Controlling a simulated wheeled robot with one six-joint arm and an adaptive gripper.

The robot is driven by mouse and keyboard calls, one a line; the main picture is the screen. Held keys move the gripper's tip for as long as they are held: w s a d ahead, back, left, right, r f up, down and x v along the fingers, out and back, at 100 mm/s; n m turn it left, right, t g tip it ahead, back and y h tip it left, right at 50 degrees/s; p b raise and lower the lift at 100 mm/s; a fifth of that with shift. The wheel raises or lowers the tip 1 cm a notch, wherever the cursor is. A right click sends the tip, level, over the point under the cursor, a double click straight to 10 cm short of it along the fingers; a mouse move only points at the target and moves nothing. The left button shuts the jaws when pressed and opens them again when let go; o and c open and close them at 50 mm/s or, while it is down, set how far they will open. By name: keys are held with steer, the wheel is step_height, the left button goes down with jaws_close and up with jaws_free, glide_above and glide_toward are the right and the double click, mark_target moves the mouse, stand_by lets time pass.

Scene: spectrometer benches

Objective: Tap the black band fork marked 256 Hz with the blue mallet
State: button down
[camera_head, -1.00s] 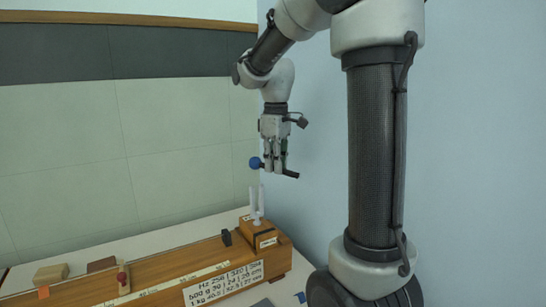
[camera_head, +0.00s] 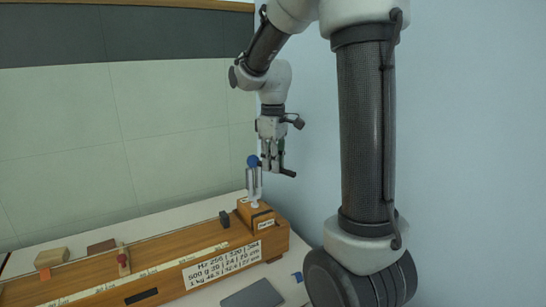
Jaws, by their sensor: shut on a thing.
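My gripper (camera_head: 273,166) is shut on the dark handle of the mallet (camera_head: 287,172). The mallet lies roughly level, with its round blue head (camera_head: 253,161) sticking out to the left. A pale two-pronged fork (camera_head: 254,186) stands upright on a wooden box (camera_head: 262,224) below. The blue head is at the top of the prongs in this view; I cannot tell whether it touches them. A small dark patch shows at the fork's foot. The box's white label is too small to read.
A long wooden bench piece (camera_head: 160,272) with a scale and a white sign (camera_head: 222,264) runs left of the box. A wall stands behind.

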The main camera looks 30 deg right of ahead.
step_height(320, 180, up, 7)
steer(key=shift+f, duration=0.15)
steer(key=shift+r, duration=0.2)
steer(key=shift+s, duration=0.1)
stand_by(0.4)
